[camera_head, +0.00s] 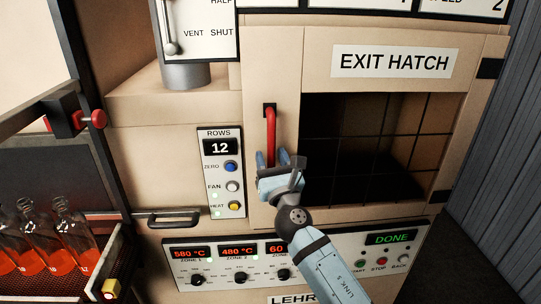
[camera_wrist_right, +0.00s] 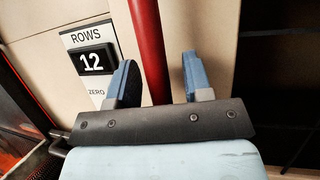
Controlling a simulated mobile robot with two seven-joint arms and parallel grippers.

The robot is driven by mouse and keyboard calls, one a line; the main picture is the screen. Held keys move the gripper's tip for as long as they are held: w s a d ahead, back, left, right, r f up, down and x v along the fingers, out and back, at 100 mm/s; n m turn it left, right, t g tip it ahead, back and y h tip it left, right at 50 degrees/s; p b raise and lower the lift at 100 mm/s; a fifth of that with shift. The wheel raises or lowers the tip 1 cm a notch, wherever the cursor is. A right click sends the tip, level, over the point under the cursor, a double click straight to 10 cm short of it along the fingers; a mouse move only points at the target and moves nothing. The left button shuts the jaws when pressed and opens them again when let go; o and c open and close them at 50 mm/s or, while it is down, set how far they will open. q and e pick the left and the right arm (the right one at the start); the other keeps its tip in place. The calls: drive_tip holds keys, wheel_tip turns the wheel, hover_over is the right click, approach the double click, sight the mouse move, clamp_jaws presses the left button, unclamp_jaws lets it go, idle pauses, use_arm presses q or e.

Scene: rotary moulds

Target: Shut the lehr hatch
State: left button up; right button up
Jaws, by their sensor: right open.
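The lehr's exit hatch opening (camera_head: 375,145) is a dark space with a grid of lines, under a white EXIT HATCH label (camera_head: 391,62). A beige panel (camera_head: 288,112) stands at the opening's left edge and carries an upright red handle (camera_head: 271,132). My right gripper (camera_head: 279,157) is open at the handle's lower end. In the right wrist view the red handle (camera_wrist_right: 150,45) passes between the two blue fingers of the gripper (camera_wrist_right: 158,62), nearer the left one. Contact cannot be told. The handle's lower end is hidden. My left gripper is not in view.
A ROWS panel (camera_head: 221,172) reading 12 is left of the handle. A control panel (camera_head: 330,262) showing DONE lies below. Several glowing orange bottles (camera_head: 66,243) stand at lower left. A drawer-like grey handle (camera_head: 174,219) sticks out nearby. A corrugated wall (camera_head: 503,150) is at right.

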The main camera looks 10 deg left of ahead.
drive_tip(key=v, duration=1.3)
drive_tip(key=shift+r+b, duration=0.2)
drive_tip(key=shift+b, duration=0.2)
drive_tip(key=shift+d, duration=0.1)
